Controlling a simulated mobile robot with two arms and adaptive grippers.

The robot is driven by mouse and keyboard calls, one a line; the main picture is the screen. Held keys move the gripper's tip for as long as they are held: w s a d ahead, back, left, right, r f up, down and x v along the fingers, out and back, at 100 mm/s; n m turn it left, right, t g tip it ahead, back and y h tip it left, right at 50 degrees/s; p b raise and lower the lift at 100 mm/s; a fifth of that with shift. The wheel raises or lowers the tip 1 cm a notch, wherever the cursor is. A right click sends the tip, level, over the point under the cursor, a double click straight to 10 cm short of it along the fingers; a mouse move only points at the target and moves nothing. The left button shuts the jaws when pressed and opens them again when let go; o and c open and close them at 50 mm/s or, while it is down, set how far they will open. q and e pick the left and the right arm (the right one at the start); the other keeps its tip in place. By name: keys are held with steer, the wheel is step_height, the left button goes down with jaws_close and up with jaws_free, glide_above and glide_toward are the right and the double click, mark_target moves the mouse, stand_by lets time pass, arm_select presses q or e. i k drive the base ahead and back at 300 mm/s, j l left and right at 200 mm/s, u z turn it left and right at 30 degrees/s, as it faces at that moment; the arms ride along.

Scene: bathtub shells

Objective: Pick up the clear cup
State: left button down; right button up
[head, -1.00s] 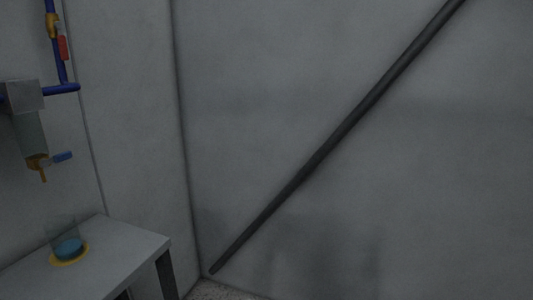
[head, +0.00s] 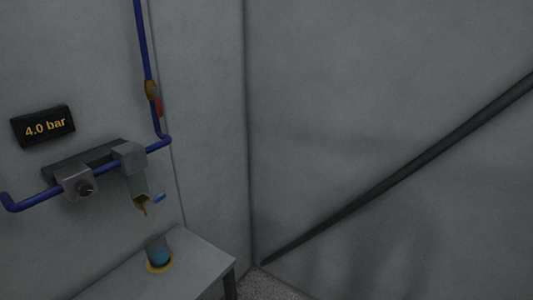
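The clear cup (head: 158,254) stands upright on a grey table (head: 202,262) in the lower left of the head view. It is see-through, with something blue in its lower part. A yellow ring (head: 160,268) lies around its base on the table top. A brass spout (head: 142,206) hangs above the cup, a little to its left, with a gap between them. Neither of my grippers shows in the view.
Blue pipes (head: 40,199) with a grey regulator (head: 80,184) and a blue-handled tap (head: 159,197) run along the left wall. A black display (head: 43,127) reads "4.0 bar". A dark diagonal bar (head: 400,180) crosses the right wall. Speckled floor (head: 272,286) shows at the bottom.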

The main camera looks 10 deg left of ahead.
mark_target(155, 245)
steer(key=u, duration=1.25)
